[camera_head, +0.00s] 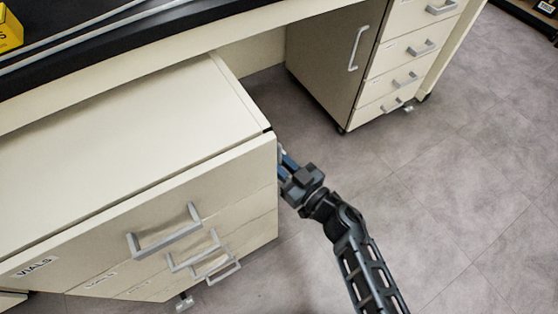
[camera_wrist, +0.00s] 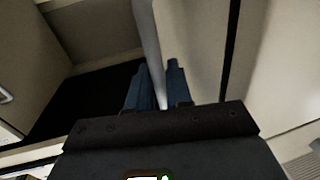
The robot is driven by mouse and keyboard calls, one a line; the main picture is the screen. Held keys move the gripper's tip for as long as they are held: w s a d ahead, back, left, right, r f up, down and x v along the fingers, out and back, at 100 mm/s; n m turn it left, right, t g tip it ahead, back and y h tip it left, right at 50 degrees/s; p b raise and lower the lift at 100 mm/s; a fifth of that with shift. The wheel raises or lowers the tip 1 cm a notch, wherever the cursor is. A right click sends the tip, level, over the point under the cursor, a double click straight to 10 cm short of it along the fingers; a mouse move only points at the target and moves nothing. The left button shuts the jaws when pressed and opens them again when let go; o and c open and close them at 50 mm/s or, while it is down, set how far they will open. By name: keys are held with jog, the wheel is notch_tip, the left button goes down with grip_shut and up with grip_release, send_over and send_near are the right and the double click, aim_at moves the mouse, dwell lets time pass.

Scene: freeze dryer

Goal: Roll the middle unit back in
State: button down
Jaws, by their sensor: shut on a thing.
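The middle unit (camera_head: 110,110) is a cream drawer cabinet that stands out from under the black-topped bench. Its front has grey bar handles, and the top drawer has a "VIALS" label. My gripper (camera_head: 282,158) is at the unit's right side, by the edge of its front. In the wrist view, the blue fingers (camera_wrist: 158,85) are shut on a narrow pale grey bar or edge that runs up between them. I cannot tell whether it is a handle or a panel edge. The gripper's body hides part of the grip.
A black-topped bench (camera_head: 120,45) runs above the unit. Another cream drawer unit (camera_head: 335,60) stands under the bench to the right, with a gap between the two. Grey tiled floor (camera_head: 450,180) is open to the right. A yellow box (camera_head: 8,30) sits on the bench.

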dwell(0.5)
jog(key=w+d+b+x, duration=0.1)
jog(key=b+x, duration=0.3)
jog(key=x, duration=0.8)
jog(key=w+d+b+x, duration=0.2)
jog(key=b+x, duration=0.2)
jog(key=x, duration=0.8)
jog(key=shift+w+d, duration=0.15)
jog(key=shift+d, duration=0.1)
jog(key=c, duration=1.3)
grip_release()
jog(key=shift+w, duration=0.1)
jog(key=shift+o, duration=0.4)
jog(key=p+v, duration=0.5)
jog(key=v, duration=0.2)
jog(key=shift+s+d, duration=0.2)
jog(key=shift+s, duration=0.1)
